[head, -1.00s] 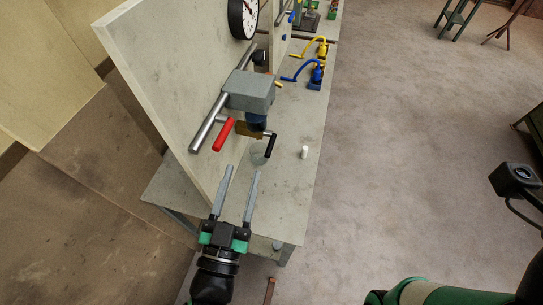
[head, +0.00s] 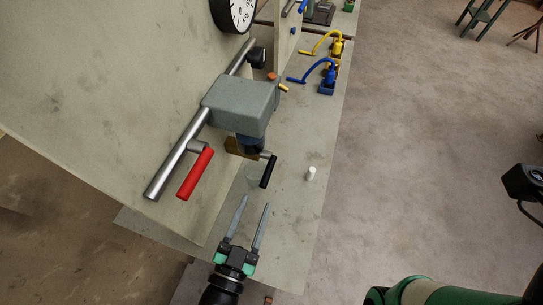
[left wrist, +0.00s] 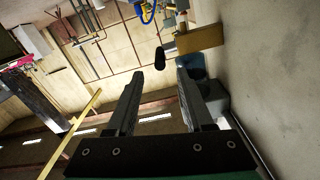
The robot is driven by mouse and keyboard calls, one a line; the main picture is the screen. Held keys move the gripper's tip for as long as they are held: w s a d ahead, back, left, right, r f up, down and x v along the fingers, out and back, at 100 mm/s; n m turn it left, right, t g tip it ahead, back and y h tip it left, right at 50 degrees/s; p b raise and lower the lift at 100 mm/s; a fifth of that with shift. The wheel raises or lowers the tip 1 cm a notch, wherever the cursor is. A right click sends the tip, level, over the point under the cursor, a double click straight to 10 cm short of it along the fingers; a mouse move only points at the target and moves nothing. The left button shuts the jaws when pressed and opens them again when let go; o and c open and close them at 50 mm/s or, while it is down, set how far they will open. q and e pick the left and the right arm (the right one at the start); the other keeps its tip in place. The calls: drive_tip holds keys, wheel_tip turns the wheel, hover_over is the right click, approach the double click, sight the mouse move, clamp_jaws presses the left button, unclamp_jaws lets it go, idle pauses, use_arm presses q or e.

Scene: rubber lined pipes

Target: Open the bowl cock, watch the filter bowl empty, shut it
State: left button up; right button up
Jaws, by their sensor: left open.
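The filter unit is a grey box (head: 240,103) on a steel pipe, with a dark blue bowl (head: 249,144) beneath it. At the bowl is a brass piece (head: 236,147) and a black cock handle (head: 268,171). My right gripper is out of view.
A red lever (head: 196,174) hangs from the pipe in front of the upright panel (head: 110,90). A small white cylinder (head: 311,174) stands on the bench right of the cock. Blue (head: 328,78) and yellow (head: 336,46) fittings stand farther back. A gauge (head: 236,12) is on the panel.

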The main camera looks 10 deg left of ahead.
sight(269, 166)
use_arm(q)
drive_tip(key=w, duration=0.3)
drive_tip(key=w+d, duration=0.1)
drive_tip(key=w, duration=0.7)
drive_tip(key=shift+d, duration=0.25)
clamp_jaws()
idle(0.8)
